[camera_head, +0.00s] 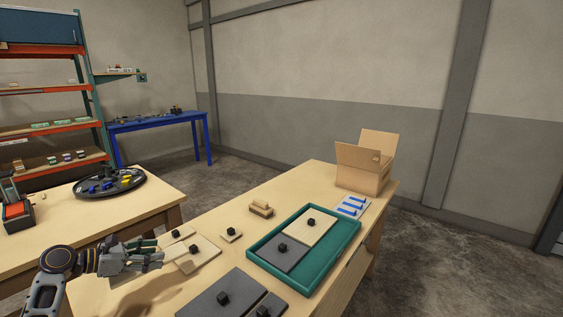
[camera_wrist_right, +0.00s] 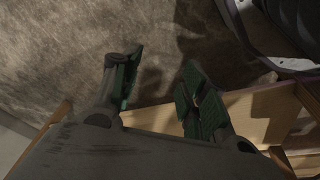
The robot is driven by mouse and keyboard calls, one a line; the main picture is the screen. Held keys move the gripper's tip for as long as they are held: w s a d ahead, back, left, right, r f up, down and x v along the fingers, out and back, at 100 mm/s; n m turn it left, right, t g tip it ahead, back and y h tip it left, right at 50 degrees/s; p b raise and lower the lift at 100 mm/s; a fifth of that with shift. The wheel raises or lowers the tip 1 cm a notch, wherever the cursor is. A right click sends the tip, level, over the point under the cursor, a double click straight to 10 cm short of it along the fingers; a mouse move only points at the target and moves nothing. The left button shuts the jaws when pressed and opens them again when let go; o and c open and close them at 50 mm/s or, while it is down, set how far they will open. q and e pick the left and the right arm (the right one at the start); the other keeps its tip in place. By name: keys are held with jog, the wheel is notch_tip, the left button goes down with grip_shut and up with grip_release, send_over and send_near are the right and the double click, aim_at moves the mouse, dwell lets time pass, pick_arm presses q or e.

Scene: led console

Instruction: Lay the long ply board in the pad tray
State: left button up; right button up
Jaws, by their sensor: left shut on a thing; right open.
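The green pad tray (camera_head: 339,252) lies on the near table. A pale ply board (camera_head: 318,229) and a dark grey board (camera_head: 273,260), each with a black knob, lie in it. More pale ply boards (camera_head: 207,254) with black knobs show left of the tray. My left gripper (camera_head: 157,252) is at their left end. It is shut, apparently on one pale ply board; its fingers hide the grip, and I cannot tell which board is the long one. In the right wrist view my right gripper (camera_wrist_right: 162,78) is open and empty, above the floor beside wooden table parts.
Dark grey boards (camera_head: 207,302) lie at the table's front. A small wooden block (camera_head: 261,209), a white card with blue strips (camera_head: 352,207) and an open cardboard box (camera_head: 362,180) stand farther back. A second table with a round dark tray (camera_head: 110,193) is at left.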

jog(key=s+d+f+p, duration=0.35)
jog(key=s+f, duration=0.45)
jog(key=f, duration=0.4)
pick_arm(q)
jog(key=s+d+r+p, duration=0.2)
jog(key=s+d, duration=0.4)
jog(key=d, duration=0.3)
jog(key=s+d+r+m+g+h+p, duration=0.1)
jog(key=s+d+r+p, duration=0.1)
jog(key=s+d+r, duration=0.2)
jog(key=shift+s+d, duration=1.7)
jog(key=shift+d, duration=0.8)
pick_arm(e)
jog(key=s+d+f, duration=0.2)
jog(key=s, duration=0.5)
jog(key=s+d+f+g, duration=0.1)
jog(key=s+d+f, duration=0.2)
jog(key=s, duration=0.4)
jog(key=shift+s+d+f+h, duration=0.2)
jog(key=shift+s+f+h, duration=0.1)
jog(key=shift+s+h, duration=0.1)
pick_arm(q)
jog(key=shift+r, duration=0.1)
pick_arm(e)
jog(key=shift+w, duration=0.1)
